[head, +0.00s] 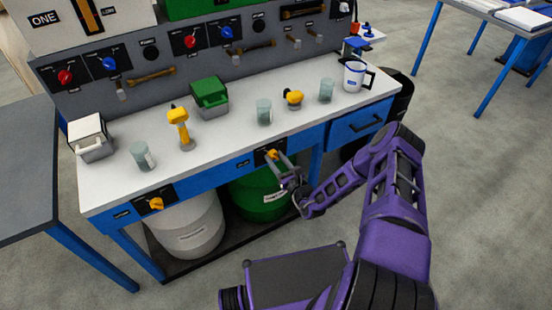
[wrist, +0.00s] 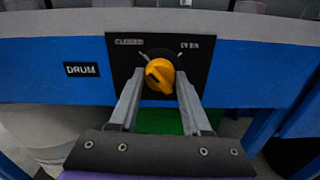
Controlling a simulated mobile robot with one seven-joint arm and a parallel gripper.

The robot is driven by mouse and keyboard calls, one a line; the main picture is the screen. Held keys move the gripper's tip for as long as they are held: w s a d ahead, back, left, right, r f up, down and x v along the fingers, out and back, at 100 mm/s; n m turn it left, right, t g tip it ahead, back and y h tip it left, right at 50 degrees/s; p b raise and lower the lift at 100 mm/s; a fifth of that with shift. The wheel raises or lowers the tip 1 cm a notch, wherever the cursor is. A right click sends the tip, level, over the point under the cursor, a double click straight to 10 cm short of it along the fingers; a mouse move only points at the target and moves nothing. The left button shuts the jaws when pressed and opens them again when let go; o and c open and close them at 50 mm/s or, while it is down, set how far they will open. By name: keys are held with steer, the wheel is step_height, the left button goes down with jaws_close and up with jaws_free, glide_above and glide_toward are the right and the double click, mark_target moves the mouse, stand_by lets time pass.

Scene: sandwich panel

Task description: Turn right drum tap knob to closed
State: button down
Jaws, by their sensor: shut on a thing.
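The right drum tap knob (head: 271,154) is yellow, on a black plate on the blue front edge of the bench, above the green drum (head: 258,198). In the wrist view the knob (wrist: 160,74) sits below a "CLOSED" label at upper left and another label, hard to read, at upper right. A dark mark shows on the knob's left side; I cannot tell its exact setting. My gripper (head: 283,163) reaches the knob from the front. Its two fingers (wrist: 160,84) lie on either side of the knob, shut on it.
A second yellow knob (head: 156,203) is on the left, above a white drum (head: 190,230). A blue drawer (head: 358,125) is to the right.

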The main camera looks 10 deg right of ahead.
steer(key=shift+n, duration=0.5)
steer(key=shift+c, duration=1.8)
jaws_free()
steer(key=v, duration=1.7)
steer(key=shift+s+p, duration=0.25)
steer(key=shift+p, duration=0.2)
